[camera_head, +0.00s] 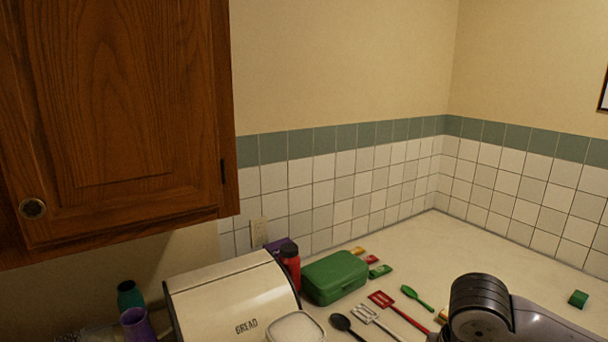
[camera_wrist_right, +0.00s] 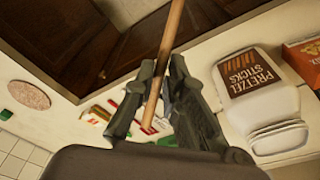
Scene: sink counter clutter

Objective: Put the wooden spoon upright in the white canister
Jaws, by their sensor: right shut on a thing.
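The wooden spoon (camera_wrist_right: 172,32) shows in the right wrist view as a long, thin wooden handle running from the top edge down between the fingers. Its bowl is not in view. My right gripper (camera_wrist_right: 165,75) is shut on this handle. In the head view only my right arm shows at the lower right; its gripper is out of frame. A white, rounded-square thing (camera_head: 295,329) is cut off by the bottom edge, beside the bread box. I cannot tell if it is the white canister. My left gripper is not in view.
A cream bread box (camera_head: 225,295) and a green box (camera_head: 335,277) stand on the counter (camera_head: 460,248). A red bottle (camera_head: 290,266), black spoon (camera_head: 342,322), red spatula (camera_head: 381,299) and green spoon (camera_head: 410,291) are nearby. A pretzel sticks container (camera_wrist_right: 255,90) shows in the wrist view.

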